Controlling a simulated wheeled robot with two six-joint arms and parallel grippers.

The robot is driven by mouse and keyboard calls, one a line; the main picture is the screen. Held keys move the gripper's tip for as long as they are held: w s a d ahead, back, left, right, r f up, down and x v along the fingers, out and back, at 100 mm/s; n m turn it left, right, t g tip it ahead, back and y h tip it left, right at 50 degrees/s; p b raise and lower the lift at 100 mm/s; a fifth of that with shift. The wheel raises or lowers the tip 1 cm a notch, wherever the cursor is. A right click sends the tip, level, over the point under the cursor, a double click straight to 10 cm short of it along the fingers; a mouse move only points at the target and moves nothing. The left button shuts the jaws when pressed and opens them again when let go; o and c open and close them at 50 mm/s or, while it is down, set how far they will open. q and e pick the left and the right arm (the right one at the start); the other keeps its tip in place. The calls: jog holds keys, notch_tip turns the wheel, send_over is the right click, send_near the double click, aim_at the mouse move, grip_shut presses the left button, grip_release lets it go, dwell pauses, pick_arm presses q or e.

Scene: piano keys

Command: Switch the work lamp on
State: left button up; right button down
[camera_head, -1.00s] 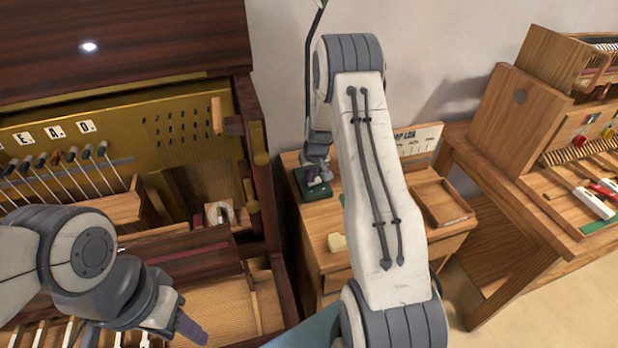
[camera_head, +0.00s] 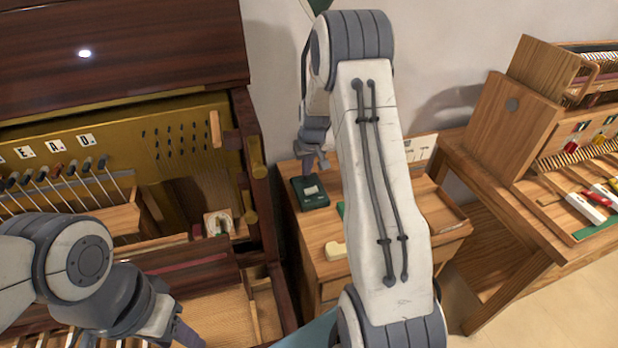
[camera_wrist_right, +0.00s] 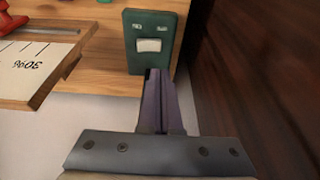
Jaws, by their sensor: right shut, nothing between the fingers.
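The work lamp's dark green base (camera_head: 297,203) stands at the back left corner of the small wooden cabinet, with a pale rocker switch (camera_head: 312,190) on top. In the right wrist view the switch (camera_wrist_right: 149,45) shows below two small labels, too small to read. Part of a green shade (camera_head: 318,5) shows at the top edge; I cannot see a bulb. My right gripper (camera_head: 318,162) is shut and empty, just above the base. Its fingertips (camera_wrist_right: 157,72) appear below the switch in the wrist view, apart from it. My left gripper (camera_head: 188,338) is low left, partly cut off.
The cabinet (camera_head: 318,262) holds a cream block (camera_head: 334,251) and a wooden tray (camera_head: 441,210). The open piano (camera_head: 268,215) stands close on the left, a wooden workbench (camera_head: 490,175) on the right. My right arm hides part of the cabinet.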

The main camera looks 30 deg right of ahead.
jog(key=shift+a+b+v, duration=0.2)
jog(key=shift+a+v, duration=0.05)
jog(key=shift+v, duration=1.1)
jog(key=shift+a+b+v, duration=0.15)
jog(key=shift+a+v, duration=0.05)
jog(key=shift+v, duration=1.15)
jog(key=shift+w, duration=0.1)
